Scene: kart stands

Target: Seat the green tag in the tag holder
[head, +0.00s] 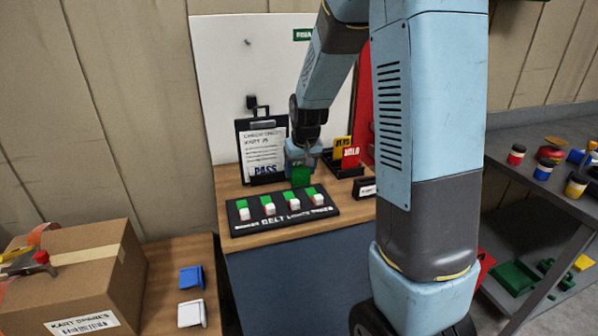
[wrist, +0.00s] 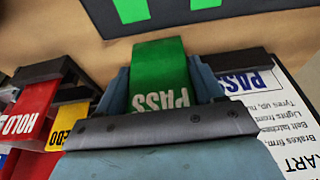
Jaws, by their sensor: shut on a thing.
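The green tag (wrist: 160,55), with PASS printed in white, is between the two blue-grey fingers of my gripper (wrist: 160,80) in the wrist view. The tag (head: 301,176) and my gripper (head: 303,155) also show in the head view, above the back of the black switch board. A black slotted stand (head: 344,171) with a red HOLD tag (head: 351,158) and a yellow tag (head: 342,143) is just right of my gripper. A small black labelled block (head: 365,188) is in front of the stand. I cannot tell which one is the tag holder.
The switch board (head: 285,222) lies on the wooden bench below my gripper. A clipboard (head: 262,140) marked PASS leans behind at left. A cardboard box (head: 75,275) stands front left; a grey shelf (head: 535,165) with small parts is at right.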

